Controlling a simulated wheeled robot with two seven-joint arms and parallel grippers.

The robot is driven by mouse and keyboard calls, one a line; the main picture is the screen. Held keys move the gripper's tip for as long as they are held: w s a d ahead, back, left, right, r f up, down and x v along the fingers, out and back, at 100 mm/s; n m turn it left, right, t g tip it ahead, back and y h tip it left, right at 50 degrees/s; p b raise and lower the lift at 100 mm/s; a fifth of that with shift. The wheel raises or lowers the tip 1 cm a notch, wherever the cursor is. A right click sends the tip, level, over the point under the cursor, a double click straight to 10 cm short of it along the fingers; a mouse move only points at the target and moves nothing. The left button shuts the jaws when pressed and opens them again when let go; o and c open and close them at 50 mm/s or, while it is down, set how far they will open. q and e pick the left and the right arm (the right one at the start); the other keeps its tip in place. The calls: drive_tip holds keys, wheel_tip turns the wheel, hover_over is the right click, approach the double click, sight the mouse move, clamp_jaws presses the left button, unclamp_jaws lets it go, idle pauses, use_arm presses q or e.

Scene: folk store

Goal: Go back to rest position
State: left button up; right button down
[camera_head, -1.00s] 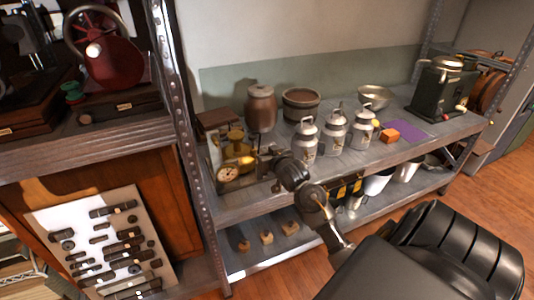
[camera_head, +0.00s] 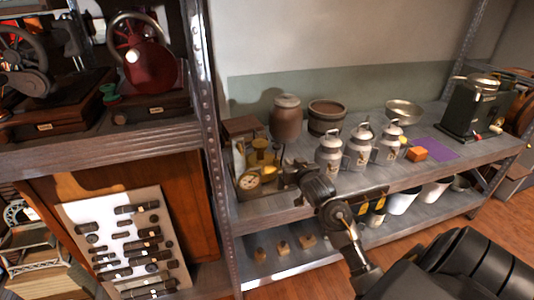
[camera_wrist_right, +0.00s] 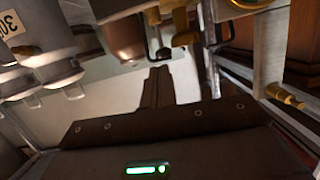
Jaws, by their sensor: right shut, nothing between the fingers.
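My right gripper (camera_head: 290,178) reaches in from the lower right over the front of the middle shelf (camera_head: 265,212). It is beside the brass scale with a round dial (camera_head: 250,181) and left of the milk cans (camera_head: 330,152). In the right wrist view its dark fingers (camera_wrist_right: 158,75) are together with nothing between them. Blurred metal cans (camera_wrist_right: 40,60) hang at the left of that view and brass parts (camera_wrist_right: 184,38) show near the top. My left gripper is not in view.
A brown jar (camera_head: 286,120), a brown pot (camera_head: 326,116), a metal bowl (camera_head: 404,111), an orange block (camera_head: 417,154) and a dark green machine (camera_head: 468,108) stand on the shelf. A metal upright (camera_head: 210,130) stands left. White buckets (camera_head: 403,201) sit below. Wooden floor shows right.

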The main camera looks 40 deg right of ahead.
drive_tip(key=s+a+f+n+g+y, duration=0.3)
drive_tip(key=s+a+f+g, duration=0.2)
drive_tip(key=s+a+f, duration=0.85)
drive_tip(key=s+a+f+n+g+y, duration=0.1)
drive_tip(key=s+a+f+n+g, duration=0.15)
drive_tip(key=s+a, duration=0.45)
drive_tip(key=s+a+f+n+g+y, duration=0.1)
drive_tip(key=s+a+f+g, duration=0.2)
drive_tip(key=s, duration=0.9)
wheel_tip(320, 180, down, 26)
drive_tip(key=s+g, duration=0.2)
drive_tip(key=s+d+f, duration=0.2)
drive_tip(key=s+f, duration=1.2)
drive_tip(key=s, duration=0.1)
drive_tip(key=shift+s+d+f+g, duration=0.25)
drive_tip(key=shift+s+f+g, duration=0.1)
drive_tip(key=shift+g, duration=0.1)
